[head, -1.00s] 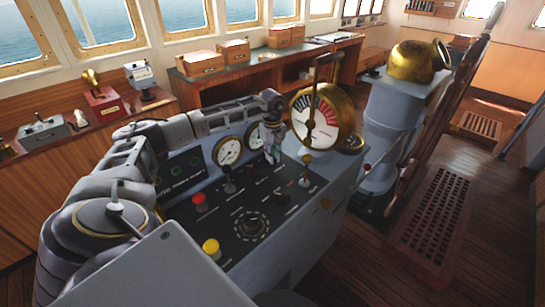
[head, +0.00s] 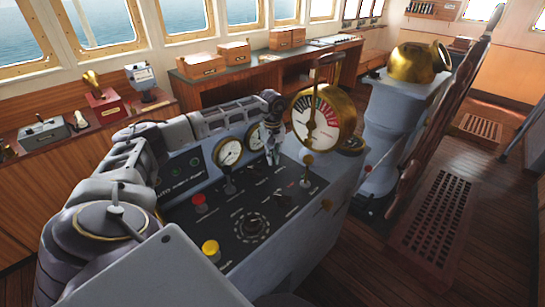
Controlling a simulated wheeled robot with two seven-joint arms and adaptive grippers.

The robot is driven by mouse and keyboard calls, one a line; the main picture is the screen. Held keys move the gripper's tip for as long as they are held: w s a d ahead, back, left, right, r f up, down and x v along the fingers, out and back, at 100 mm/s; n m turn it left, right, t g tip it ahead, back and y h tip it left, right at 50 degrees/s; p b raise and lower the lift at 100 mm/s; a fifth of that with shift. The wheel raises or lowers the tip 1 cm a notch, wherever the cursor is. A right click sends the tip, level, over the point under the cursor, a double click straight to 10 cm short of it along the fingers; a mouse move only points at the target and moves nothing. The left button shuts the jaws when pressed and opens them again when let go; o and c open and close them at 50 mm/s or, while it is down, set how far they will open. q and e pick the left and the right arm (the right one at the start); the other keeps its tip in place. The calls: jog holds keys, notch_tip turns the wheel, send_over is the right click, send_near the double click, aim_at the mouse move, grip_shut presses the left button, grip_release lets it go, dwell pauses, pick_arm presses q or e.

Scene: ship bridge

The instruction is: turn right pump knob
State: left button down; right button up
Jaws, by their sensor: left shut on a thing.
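The control console (head: 283,252) stands in front of me with a dark sloped panel (head: 222,228) of knobs and buttons. My left gripper (head: 273,158) points down at the far part of this panel, just left of the brass telegraph dial. It is shut on a small knob there, which the fingers mostly hide; I take it for the right pump knob. My right gripper is not in view.
The brass telegraph dial (head: 317,119) with its upright lever stands close right of my gripper. Two gauges (head: 229,152) are to its left. A red button (head: 199,200) and a yellow button (head: 211,248) stick up nearer. A brass-topped pedestal (head: 417,64) stands farther right.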

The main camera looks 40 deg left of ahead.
pick_arm(q)
jog(key=c, duration=1.5)
grip_release()
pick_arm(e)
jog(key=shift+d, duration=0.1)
pick_arm(q)
notch_tip(320, 180, up, 12)
notch_tip(320, 180, up, 9)
jog(key=p, duration=0.9)
jog(key=shift+r, duration=0.15)
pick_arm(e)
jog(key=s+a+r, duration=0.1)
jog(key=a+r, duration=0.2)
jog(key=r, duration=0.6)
